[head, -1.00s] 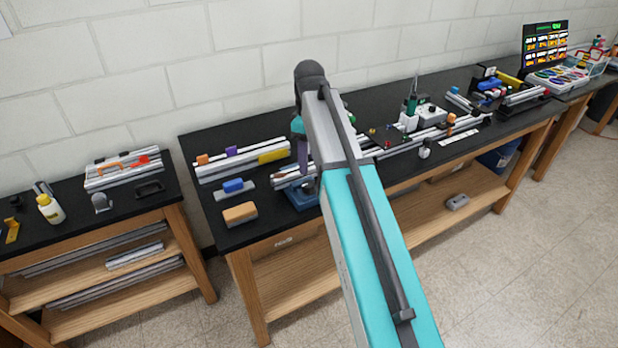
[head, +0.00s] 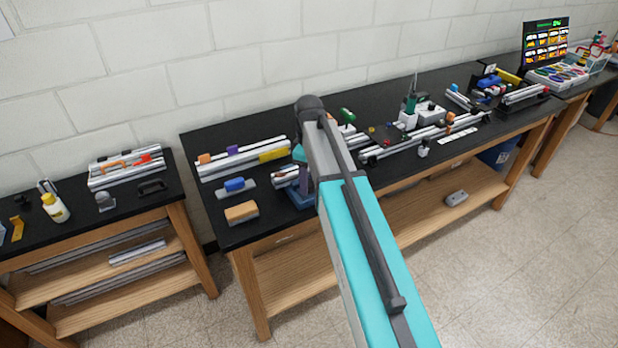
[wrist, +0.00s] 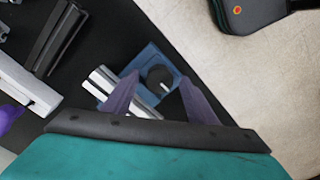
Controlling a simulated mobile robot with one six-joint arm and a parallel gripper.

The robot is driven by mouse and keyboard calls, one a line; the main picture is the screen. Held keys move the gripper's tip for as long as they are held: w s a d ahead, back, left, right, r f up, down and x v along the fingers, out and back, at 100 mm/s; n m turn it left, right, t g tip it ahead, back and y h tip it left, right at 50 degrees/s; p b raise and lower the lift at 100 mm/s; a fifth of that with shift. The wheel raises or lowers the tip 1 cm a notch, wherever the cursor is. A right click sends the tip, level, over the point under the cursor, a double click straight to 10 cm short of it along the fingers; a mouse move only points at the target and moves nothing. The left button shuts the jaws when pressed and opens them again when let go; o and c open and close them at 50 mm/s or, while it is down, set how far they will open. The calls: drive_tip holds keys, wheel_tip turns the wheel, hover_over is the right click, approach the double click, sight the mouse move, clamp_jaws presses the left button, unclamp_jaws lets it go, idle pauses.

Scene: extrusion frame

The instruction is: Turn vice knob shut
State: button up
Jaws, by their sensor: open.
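The blue vice (head: 302,197) stands at the front left of the black workbench, partly hidden behind my arm in the head view. The wrist view shows the vice (wrist: 174,58) from above, with silver extrusion bars (wrist: 104,84) at its left side. Its knob (wrist: 159,76) is round and black with a pale mark. My gripper (wrist: 159,77) is open, its two purple fingers pointing toward the vice, one on each side of the knob in the picture. I cannot tell whether the fingers touch the knob. The fingers are not clearly visible in the head view.
Long extrusions (head: 240,160) lie behind. More rails (head: 415,140) and tools occupy the bench to the right. The bench's front edge is close to the vice.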

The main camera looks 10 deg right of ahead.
drive_tip(key=shift+c, duration=0.4)
drive_tip(key=shift+f, duration=0.1)
drive_tip(key=c, duration=1)
